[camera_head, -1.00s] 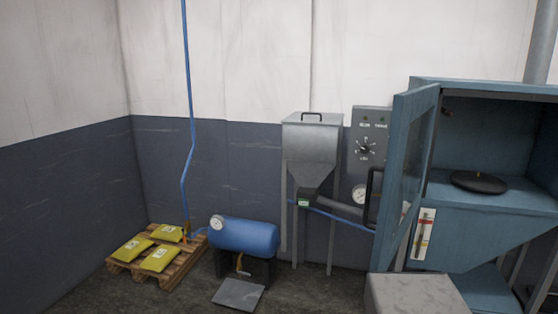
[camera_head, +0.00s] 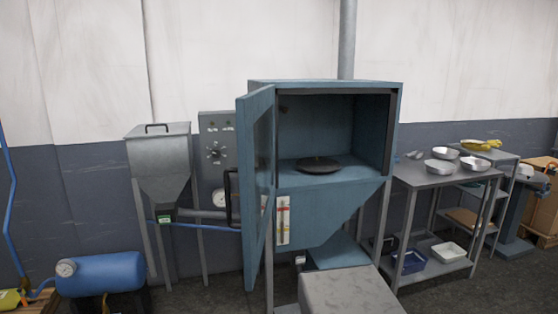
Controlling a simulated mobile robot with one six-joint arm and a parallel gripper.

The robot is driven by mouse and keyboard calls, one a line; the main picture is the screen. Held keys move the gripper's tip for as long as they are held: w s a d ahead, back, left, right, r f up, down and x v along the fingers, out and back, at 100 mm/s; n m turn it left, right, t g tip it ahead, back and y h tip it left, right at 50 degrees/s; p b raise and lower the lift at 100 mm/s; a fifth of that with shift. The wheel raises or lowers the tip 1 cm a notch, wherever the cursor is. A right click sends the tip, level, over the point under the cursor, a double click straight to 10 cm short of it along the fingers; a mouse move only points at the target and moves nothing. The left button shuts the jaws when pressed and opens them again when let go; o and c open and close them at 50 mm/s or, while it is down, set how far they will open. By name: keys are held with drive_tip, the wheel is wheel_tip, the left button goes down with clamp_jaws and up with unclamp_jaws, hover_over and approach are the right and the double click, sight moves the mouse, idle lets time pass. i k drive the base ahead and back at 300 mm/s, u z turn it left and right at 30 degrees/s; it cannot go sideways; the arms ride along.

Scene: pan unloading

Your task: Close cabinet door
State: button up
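A blue cabinet (camera_head: 330,215) on legs stands in the middle of the view, its front open. Its blue door (camera_head: 259,190) with a window is hinged on the left side and swung wide open toward me. A black handle (camera_head: 233,196) sits on the door's left face. Inside the cabinet lies a dark round plate (camera_head: 317,165), with no pan visible on it. My gripper is not in view.
A grey block-like top (camera_head: 345,290) is in front of the cabinet. A metal hopper (camera_head: 163,160) and control panel (camera_head: 216,150) stand left of the door. A blue tank (camera_head: 100,272) is at lower left. A metal table (camera_head: 440,175) with several bowls stands right.

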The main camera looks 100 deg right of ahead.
sight(259, 162)
drive_tip(key=u, duration=0.95)
drive_tip(key=k, duration=0.1)
drive_tip(key=z, duration=2.15)
drive_tip(key=k, duration=0.2)
drive_tip(key=z, duration=2.1)
drive_tip(key=k, duration=0.7)
drive_tip(key=u, duration=0.2)
drive_tip(key=i, duration=0.55)
drive_tip(key=u, duration=0.1)
